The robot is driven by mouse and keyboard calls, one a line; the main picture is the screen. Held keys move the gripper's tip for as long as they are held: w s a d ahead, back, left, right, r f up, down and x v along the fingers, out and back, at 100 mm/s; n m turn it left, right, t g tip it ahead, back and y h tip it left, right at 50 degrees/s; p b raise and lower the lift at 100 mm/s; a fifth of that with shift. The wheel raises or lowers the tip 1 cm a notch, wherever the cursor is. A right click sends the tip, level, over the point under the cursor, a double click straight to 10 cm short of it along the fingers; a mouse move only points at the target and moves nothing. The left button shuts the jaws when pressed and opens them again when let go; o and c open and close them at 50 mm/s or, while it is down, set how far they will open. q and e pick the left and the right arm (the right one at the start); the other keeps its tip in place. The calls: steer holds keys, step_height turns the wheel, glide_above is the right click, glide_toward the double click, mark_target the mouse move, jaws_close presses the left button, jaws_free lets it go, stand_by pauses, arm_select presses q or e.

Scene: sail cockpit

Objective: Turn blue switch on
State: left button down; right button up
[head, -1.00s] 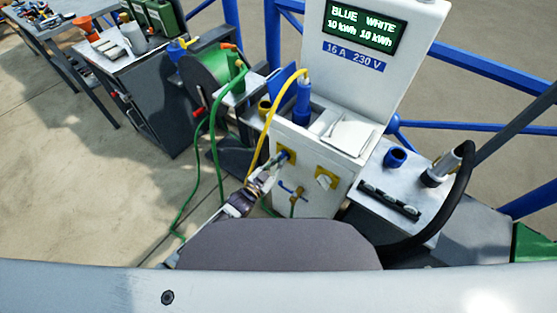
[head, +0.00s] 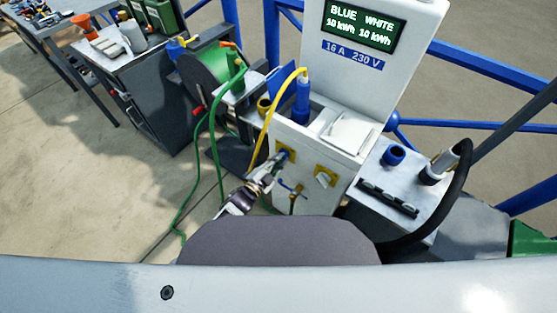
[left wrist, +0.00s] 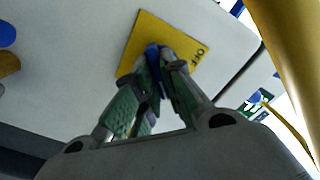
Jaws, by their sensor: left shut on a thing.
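The white power pedestal (head: 296,141) has a blue switch on a yellow plate (head: 290,151) on its front. In the left wrist view the blue switch (left wrist: 153,56) is between my fingertips, on the yellow plate (left wrist: 190,38) marked with partly hidden lettering. My left gripper (head: 275,162) is shut on the blue switch; the fingers hide much of it. It also shows in the left wrist view (left wrist: 160,68). A white switch (head: 324,179) on a second yellow plate is to the right. My right gripper is not in view.
A yellow cable (head: 265,125) arches from a blue plug (head: 302,100) close beside my left gripper. Green hoses (head: 212,155) hang left of the pedestal. A small tap (head: 297,192) is below the switches. A black hose (head: 462,190) loops at the right.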

arm_select(q)
steer(key=c, duration=1.6)
jaws_free()
steer(key=shift+o, duration=0.4)
steer(key=v, duration=1.2)
